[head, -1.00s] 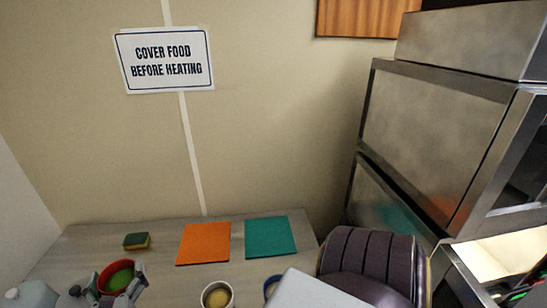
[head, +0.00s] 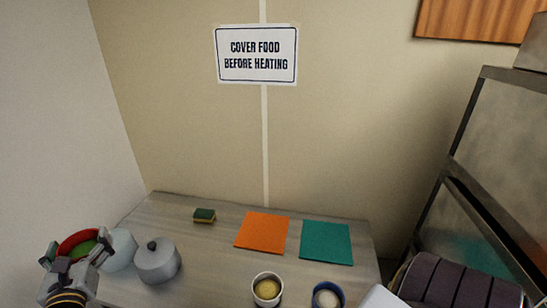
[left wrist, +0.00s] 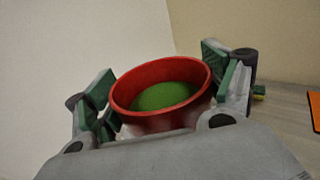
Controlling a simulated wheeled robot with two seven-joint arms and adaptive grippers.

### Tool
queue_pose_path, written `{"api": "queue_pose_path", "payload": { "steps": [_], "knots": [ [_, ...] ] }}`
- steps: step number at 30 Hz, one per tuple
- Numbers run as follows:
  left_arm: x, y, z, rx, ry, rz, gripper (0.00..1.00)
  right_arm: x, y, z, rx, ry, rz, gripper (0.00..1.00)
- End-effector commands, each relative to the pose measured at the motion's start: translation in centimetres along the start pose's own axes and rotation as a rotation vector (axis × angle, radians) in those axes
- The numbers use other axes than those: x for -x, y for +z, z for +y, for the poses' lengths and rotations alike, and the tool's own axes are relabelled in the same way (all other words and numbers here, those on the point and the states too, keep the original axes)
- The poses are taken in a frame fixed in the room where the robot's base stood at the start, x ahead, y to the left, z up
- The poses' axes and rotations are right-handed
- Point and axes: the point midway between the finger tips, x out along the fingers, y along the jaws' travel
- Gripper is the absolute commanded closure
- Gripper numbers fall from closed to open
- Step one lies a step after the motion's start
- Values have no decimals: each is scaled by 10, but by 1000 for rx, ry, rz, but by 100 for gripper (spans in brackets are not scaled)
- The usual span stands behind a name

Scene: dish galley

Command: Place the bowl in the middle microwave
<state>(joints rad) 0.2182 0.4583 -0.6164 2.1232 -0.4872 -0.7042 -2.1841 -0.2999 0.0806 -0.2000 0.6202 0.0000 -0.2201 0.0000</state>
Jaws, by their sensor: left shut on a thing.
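My left gripper (head: 74,264) is shut on a red bowl (head: 66,244) with green contents, at the lower left of the head view. The bowl is held near the pots, and its lower part is hidden by the gripper. In the left wrist view the bowl (left wrist: 150,122) sits between the two green-padded fingers (left wrist: 163,90), its opening facing up and slightly tilted. The steel microwave stack (head: 503,125) stands at the right edge of the head view, showing mostly its side. Its openings are out of view, so I cannot make out the middle microwave's inside. My right gripper is not in view.
A lidded grey pot (head: 157,265) and another pale pot (head: 121,250) stand beside the bowl. A sponge (head: 204,215), an orange mat (head: 261,231), a teal mat (head: 326,243) and two cups, one white (head: 267,290) and one blue-rimmed (head: 328,295), are on the counter (head: 215,270).

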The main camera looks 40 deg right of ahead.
Motion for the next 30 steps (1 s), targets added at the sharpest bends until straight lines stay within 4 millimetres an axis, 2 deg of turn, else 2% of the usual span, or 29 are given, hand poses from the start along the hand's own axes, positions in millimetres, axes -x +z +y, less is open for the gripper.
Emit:
{"api": "queue_pose_path", "payload": {
  "steps": [6, 15, 23, 30],
  "knots": [
    [11, -11, 37, 1, 65, -3, 55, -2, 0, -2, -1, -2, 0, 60],
    [28, -32, 78, 0, 138, -7, 55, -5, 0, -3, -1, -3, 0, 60],
    [44, -59, 107, 0, 188, -8, 55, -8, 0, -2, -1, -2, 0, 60],
    [61, -91, 126, 0, 223, -10, 55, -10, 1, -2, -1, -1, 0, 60]
  ]
}}
